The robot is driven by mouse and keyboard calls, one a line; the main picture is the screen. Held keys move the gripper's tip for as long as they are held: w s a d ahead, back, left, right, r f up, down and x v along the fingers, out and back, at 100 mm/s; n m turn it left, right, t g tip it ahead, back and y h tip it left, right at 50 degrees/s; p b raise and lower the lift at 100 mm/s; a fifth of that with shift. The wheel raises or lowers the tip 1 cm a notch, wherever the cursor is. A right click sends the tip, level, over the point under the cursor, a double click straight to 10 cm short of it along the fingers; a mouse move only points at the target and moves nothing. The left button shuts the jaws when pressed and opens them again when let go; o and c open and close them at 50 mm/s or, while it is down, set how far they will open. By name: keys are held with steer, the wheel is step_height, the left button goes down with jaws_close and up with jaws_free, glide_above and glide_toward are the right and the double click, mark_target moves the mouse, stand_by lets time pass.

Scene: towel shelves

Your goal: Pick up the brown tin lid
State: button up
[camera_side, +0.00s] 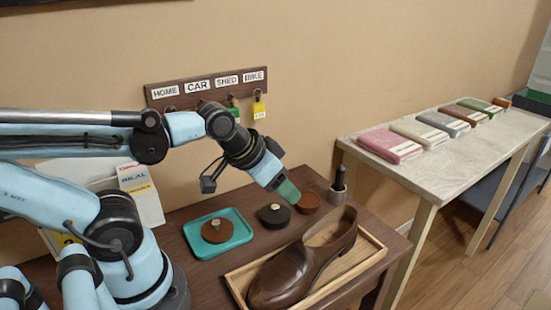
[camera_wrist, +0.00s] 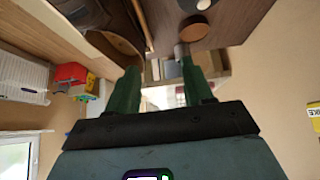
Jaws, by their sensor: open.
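In the side view, one brown round piece with a small dark centre (camera_side: 216,230) lies in a teal tray (camera_side: 243,228). A black round piece (camera_side: 273,218) lies right of the tray. A plain brown round piece (camera_side: 308,204) lies farther right; a brown round piece also shows near the top of the wrist view (camera_wrist: 195,30). I cannot tell for certain which brown piece is the tin lid. My gripper (camera_side: 288,191) is open and empty, its green fingers pointing down above the black and plain brown pieces. The open fingers also show in the wrist view (camera_wrist: 156,62).
A brown shoe (camera_side: 290,275) lies in a wooden tray (camera_side: 372,252) at the table's front. A dark upright holder (camera_side: 337,194) stands beside the plain brown piece. A key rack (camera_side: 207,88) hangs on the wall behind. A side table (camera_side: 440,160) at right carries folded towels.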

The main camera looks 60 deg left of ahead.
stand_by(0.4)
steer(key=n+g, duration=0.7)
steer(key=n, duration=0.2)
glide_above(216, 221)
steer(key=shift+f, duration=5.85)
jaws_close()
